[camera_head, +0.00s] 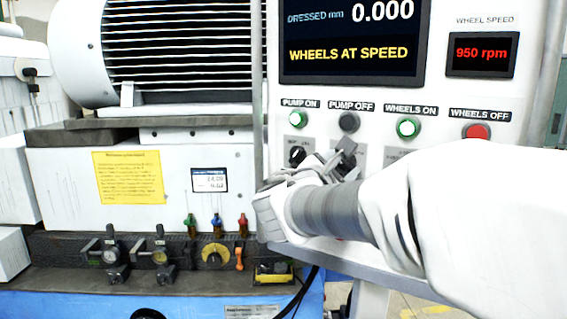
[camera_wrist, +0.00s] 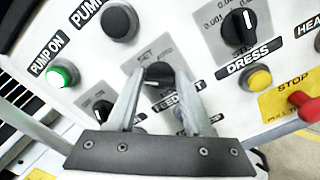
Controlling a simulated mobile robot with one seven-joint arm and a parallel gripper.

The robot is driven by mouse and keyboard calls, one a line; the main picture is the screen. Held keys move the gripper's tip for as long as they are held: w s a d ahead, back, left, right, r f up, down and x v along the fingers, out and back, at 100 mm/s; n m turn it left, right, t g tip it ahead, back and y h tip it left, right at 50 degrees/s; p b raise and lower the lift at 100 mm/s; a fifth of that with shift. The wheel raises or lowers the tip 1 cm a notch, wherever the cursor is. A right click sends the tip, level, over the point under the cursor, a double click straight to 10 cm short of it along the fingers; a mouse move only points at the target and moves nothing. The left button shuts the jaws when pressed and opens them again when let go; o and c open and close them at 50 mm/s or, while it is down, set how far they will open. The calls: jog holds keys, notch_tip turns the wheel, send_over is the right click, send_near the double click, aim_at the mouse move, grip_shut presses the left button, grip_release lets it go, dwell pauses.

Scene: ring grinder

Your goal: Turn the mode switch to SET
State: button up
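The mode switch is a round black knob (camera_wrist: 158,75) under a SET label in the wrist view, on the sloped white panel. A pale pointer mark on it is partly hidden. My gripper (camera_wrist: 160,68) reaches to it, one finger on each side of the knob. The fingers stand apart; I cannot tell whether either touches it. In the head view my gripper (camera_head: 345,152) is at the panel below the PUMP OFF button, and it and my arm hide most of the switch there.
Close by are a smaller black knob (camera_wrist: 102,111), the PUMP ON button (camera_wrist: 62,75), the PUMP OFF button (camera_wrist: 118,22), the dress knob (camera_wrist: 240,24), the yellow DRESS button (camera_wrist: 257,78) and the red stop button (camera_wrist: 304,104). The display (camera_head: 352,45) reads WHEELS AT SPEED.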

grip_shut()
jog(key=shift+f+m+b, duration=0.25)
jog(key=shift+m+b, duration=0.05)
jog(key=shift+b, duration=0.65)
jog(key=shift+m+b, duration=4.6)
jog(key=shift+b, duration=3.4)
jog(key=o, duration=0.5)
grip_release()
